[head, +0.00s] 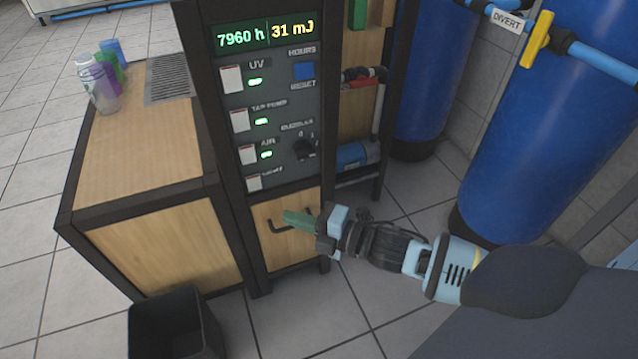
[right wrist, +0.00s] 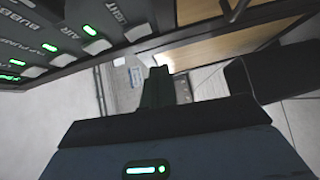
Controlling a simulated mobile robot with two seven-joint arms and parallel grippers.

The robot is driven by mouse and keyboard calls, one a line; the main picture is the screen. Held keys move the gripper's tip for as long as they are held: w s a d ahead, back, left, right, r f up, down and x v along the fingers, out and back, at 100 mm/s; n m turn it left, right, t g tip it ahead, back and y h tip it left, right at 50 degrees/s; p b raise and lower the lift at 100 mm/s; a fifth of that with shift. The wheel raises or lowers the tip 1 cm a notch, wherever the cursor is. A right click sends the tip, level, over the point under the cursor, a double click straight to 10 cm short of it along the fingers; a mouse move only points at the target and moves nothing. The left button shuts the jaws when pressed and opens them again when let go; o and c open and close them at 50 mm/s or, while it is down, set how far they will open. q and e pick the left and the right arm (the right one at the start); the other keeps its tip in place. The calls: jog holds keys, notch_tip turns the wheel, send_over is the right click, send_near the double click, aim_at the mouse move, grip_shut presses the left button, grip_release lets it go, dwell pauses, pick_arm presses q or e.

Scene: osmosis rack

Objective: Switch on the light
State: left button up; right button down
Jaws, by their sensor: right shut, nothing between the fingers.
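The light switch (head: 254,182) is a white rocker at the bottom of the dark control panel (head: 287,112), beside a partly legible label. No green lamp shows lit beside it. In the right wrist view the light switch (right wrist: 138,31) is at the upper left, near its label. My right gripper (head: 297,218), with green fingers, is shut and empty. In the head view it appears below and right of the switch, in front of the wooden drawer and its dark handle. In the right wrist view the shut fingers (right wrist: 157,88) are apart from the panel. My left gripper is not in view.
The UV (head: 231,79), tap pump (head: 239,119) and air (head: 248,154) switches sit above, each with a lit green lamp. A dark knob (head: 304,149) is at right.

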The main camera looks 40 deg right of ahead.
jog(key=shift+f+p+v, duration=0.15)
jog(key=shift+p+v, duration=0.1)
jog(key=shift+v, duration=0.9)
jog(key=shift+f+p+v, duration=0.15)
jog(key=shift+p+v, duration=0.05)
jog(key=shift+v, duration=0.9)
